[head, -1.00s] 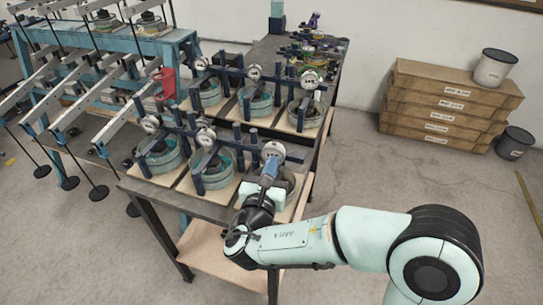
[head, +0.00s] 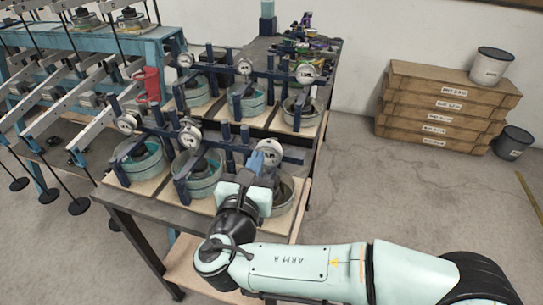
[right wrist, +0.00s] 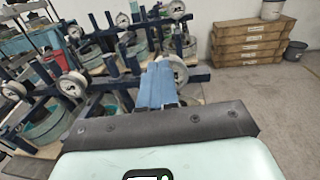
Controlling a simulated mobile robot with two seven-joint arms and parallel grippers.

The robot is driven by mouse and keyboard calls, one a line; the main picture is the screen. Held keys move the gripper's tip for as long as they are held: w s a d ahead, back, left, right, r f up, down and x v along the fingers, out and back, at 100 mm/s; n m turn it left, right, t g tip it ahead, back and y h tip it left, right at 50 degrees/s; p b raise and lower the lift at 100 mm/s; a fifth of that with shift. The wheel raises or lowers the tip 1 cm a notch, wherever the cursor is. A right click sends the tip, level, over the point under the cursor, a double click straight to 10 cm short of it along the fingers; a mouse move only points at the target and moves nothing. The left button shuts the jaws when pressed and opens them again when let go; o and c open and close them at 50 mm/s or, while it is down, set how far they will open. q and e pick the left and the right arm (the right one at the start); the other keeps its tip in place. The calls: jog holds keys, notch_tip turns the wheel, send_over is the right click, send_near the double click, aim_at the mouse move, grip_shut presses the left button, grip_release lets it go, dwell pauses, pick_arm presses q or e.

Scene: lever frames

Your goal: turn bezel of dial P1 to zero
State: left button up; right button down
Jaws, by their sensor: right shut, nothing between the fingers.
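Several round white dials sit on dark blue crossbars over teal ring-shaped cells on the table. The front-row dial at the right (head: 274,154) is at my right gripper (head: 266,151); I cannot read a P1 label on it. In the right wrist view this dial (right wrist: 178,70) shows just behind the blue fingers of the right gripper (right wrist: 160,72), which partly cover it. The fingers are shut together with nothing between them. They overlap the dial's face in the picture, and I cannot tell whether they touch its bezel. The needle is too small to read. My left gripper is not in view.
Other dials stand nearby on the same row, one at the front middle (head: 190,137) and one at the front left (head: 127,124). A blue frame with lever arms (head: 60,85) stands at the left. Stacked wooden boxes (head: 435,115) stand by the wall.

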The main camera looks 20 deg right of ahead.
aim_at(262, 148)
jog(key=p+x, duration=0.1)
jog(key=x, duration=0.4)
jog(key=shift+w+d, duration=0.1)
jog(key=shift+w, duration=0.1)
jog(key=shift+f, duration=0.2)
dwell(0.4)
